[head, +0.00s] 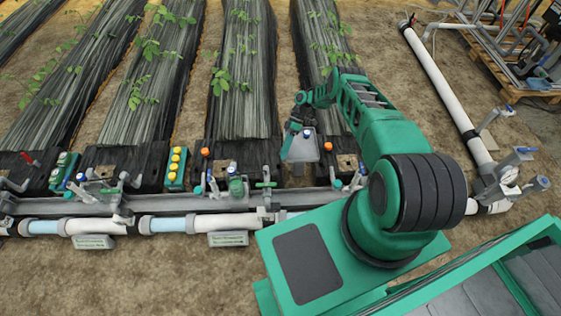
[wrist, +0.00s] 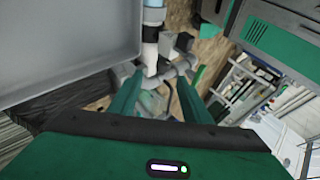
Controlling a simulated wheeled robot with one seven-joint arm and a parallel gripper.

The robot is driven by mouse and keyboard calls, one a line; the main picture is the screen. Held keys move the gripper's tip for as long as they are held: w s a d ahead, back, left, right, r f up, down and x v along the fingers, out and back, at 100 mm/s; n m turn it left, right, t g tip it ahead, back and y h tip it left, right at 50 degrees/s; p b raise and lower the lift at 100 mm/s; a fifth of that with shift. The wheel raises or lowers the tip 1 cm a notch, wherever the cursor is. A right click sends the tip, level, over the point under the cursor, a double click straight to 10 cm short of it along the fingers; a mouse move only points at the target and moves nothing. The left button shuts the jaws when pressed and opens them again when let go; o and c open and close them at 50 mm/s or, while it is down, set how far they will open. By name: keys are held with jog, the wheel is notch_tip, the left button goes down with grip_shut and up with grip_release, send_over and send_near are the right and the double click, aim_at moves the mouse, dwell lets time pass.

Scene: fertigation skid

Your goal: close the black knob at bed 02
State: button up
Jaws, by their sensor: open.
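My gripper (head: 289,145) is at the far end of my arm in the head view, just left of a light grey panel (head: 306,148) above the bed ends. In the wrist view my gripper (wrist: 157,90) has its two green fingers apart, with grey and white pipe fittings (wrist: 163,70) showing beyond and between them. A small dark part (wrist: 183,42) shows past the fingers, but I cannot tell whether it is the black knob. In the head view I cannot pick out the black knob, and no bed label is readable.
The grey panel (wrist: 70,40) fills the upper left of the wrist view, close to the left finger. A long grey pipe (head: 60,206) with valves runs along the bed ends. A yellow-button box (head: 175,168) stands left. A pallet rack (head: 515,60) is at far right.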

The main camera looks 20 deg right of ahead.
jog(key=shift+v, duration=0.8)
jog(key=shift+o, duration=0.2)
